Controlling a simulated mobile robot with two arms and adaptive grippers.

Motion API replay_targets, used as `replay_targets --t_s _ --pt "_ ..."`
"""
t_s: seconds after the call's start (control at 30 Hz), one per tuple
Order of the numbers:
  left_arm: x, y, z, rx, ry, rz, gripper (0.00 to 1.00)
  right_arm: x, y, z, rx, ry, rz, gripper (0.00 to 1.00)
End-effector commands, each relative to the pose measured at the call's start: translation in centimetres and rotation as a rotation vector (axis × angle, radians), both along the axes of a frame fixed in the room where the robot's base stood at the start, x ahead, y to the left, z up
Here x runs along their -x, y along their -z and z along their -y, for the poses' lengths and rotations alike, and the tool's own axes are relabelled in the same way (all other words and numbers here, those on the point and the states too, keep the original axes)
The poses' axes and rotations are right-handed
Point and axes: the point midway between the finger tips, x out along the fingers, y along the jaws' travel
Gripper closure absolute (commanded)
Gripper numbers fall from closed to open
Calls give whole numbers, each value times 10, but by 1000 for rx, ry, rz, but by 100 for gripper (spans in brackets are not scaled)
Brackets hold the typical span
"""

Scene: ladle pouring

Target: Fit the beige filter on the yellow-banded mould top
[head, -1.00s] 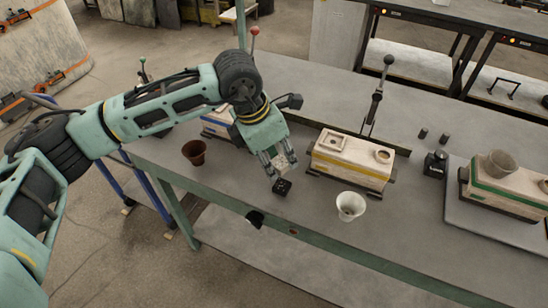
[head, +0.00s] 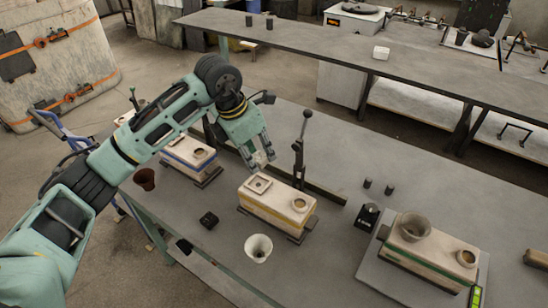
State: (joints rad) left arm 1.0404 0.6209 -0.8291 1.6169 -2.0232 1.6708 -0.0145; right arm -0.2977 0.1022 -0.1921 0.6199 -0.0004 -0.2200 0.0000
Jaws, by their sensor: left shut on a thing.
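The yellow-banded mould (head: 268,207) is a pale block standing on the table, with a square recess (head: 258,184) at the left of its top and a round cup opening (head: 300,205) at the right. My left gripper (head: 258,163) is shut on the small beige filter (head: 260,157), which is partly hidden between the fingers. The gripper hangs just above and behind the square recess, pointing down. The filter looks apart from the mould top, though the exact gap is hard to tell. My right gripper is out of view.
A lever clamp (head: 300,150) stands behind the mould. The blue-banded mould (head: 186,158) and brown cup (head: 145,178) are left; the green-banded mould (head: 405,262) with a grey cup (head: 415,227) is right.

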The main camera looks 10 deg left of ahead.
Motion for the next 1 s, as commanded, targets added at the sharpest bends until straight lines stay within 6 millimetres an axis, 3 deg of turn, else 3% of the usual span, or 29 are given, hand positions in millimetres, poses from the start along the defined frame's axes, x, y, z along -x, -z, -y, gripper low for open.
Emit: replay_targets --t_s 0.1,0.37,0.8,1.0 --pt "0 1 -4 -2 -8 -2 84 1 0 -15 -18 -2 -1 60" --pt "0 16 -3 -1 -7 -1 84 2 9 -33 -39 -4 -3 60" --pt "0 59 -3 -2 -5 -2 84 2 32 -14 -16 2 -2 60" --pt "0 69 -3 0 -6 -1 84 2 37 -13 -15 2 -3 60"
